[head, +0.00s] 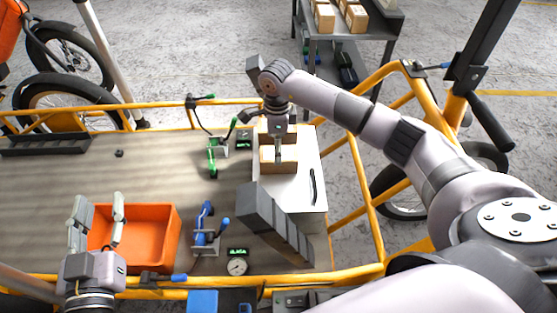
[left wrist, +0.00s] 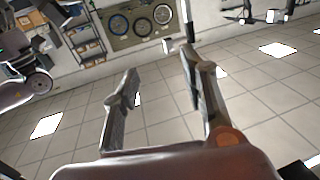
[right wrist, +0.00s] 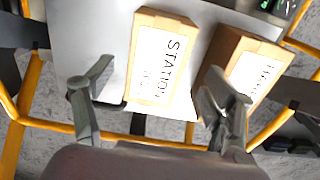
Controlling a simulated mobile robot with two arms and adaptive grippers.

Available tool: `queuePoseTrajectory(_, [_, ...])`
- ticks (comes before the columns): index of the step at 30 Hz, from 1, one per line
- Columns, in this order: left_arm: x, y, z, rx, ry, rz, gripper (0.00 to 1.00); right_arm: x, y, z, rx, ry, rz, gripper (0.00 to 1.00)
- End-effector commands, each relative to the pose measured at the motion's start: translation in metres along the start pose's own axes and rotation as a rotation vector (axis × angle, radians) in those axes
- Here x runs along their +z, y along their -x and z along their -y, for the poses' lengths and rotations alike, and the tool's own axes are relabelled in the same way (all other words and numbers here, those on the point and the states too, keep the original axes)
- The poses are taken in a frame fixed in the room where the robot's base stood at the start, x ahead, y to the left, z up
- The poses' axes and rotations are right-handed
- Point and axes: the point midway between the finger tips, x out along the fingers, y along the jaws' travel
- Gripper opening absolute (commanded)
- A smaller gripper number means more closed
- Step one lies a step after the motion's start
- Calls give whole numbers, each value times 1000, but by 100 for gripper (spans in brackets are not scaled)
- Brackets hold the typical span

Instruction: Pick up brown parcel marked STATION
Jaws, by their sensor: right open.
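The brown parcel marked STATION (right wrist: 160,60) lies on a pale surface in the right wrist view, label facing up. My right gripper (right wrist: 155,105) is open and empty, its fingers on either side of the parcel's near end in the picture. I cannot tell whether they touch it. In the head view this gripper (head: 279,148) points down over two brown parcels on a white box (head: 300,190); their labels are not readable there. My left gripper (head: 97,205) is open and empty above an orange bin (head: 160,225); its spread fingers show in the left wrist view (left wrist: 160,85).
A second brown parcel (right wrist: 240,70) stands close beside the STATION one, near my right finger. A dark grey bar-like block (head: 272,228) lies across the white box's near left corner. Yellow rails (head: 365,190) border the bed.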

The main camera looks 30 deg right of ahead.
Motion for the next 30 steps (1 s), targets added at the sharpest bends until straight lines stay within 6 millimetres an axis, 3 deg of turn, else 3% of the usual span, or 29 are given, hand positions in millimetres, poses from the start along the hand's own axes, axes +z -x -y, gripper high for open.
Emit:
queuePoseTrajectory(13, [-65, 8, -9, 20, 11, -375, 40, -3, -45, -5, 1, 0, 0, 78])
queuePoseTrajectory(23, [-72, 10, -10, 22, 12, -407, 40, -3, -47, -4, 0, 1, 0, 78])
queuePoseTrajectory(30, [-72, 10, -10, 22, 12, -406, 40, -3, -47, -4, 0, 1, 0, 62])
